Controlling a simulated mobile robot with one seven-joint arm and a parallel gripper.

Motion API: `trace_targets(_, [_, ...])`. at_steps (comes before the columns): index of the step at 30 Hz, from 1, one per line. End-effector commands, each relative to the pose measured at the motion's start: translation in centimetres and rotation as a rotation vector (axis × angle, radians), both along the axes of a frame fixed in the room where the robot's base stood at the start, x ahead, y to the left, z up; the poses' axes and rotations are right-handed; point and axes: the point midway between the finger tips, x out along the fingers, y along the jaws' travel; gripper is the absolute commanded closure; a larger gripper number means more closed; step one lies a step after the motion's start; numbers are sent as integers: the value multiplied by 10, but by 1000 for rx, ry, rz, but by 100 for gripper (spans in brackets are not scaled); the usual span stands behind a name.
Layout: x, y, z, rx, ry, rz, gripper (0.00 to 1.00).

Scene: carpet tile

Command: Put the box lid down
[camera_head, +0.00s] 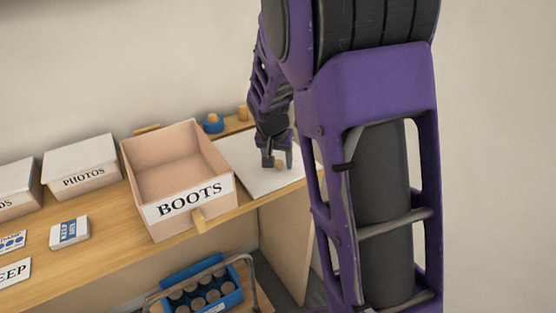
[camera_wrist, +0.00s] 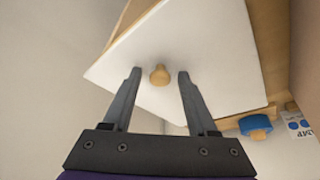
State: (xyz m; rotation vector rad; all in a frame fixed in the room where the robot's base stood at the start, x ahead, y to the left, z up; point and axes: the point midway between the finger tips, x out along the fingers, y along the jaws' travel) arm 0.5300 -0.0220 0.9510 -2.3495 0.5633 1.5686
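The box lid (camera_head: 255,182) is a white panel with a small wooden knob (camera_head: 279,164). It lies flat at the right end of the wooden counter, beside the open BOOTS box (camera_head: 212,165). In the wrist view the lid (camera_wrist: 205,60) fills the middle, its knob (camera_wrist: 160,75) up. My gripper (camera_head: 278,160) is over the lid at the knob. In the wrist view its two fingers (camera_wrist: 160,74) are spread, one on each side of the knob, with a gap on both sides. The gripper is open and holds nothing.
A blue round item (camera_head: 212,123) stands behind the BOOTS box. The lidded PHOTOS box (camera_head: 80,166) and a small blue-and-white box (camera_head: 69,232) are to the left. Below the counter's front edge, a blue crate (camera_head: 228,296) of cylinders sits on a cart (camera_head: 265,300).

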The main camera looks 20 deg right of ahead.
Motion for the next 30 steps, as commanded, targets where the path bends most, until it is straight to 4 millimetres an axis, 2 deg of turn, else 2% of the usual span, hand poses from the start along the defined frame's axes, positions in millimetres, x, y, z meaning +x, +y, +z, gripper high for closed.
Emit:
trace_targets(7, [0, 0, 1, 0, 0, 0, 42])
trace_targets(11, [-1, 1, 10, 1, -3, 1, 42])
trace_targets(24, [-32, 17, 92, 0, -4, 3, 42])
trace_targets(30, [-40, 20, 111, 0, -1, 0, 42])
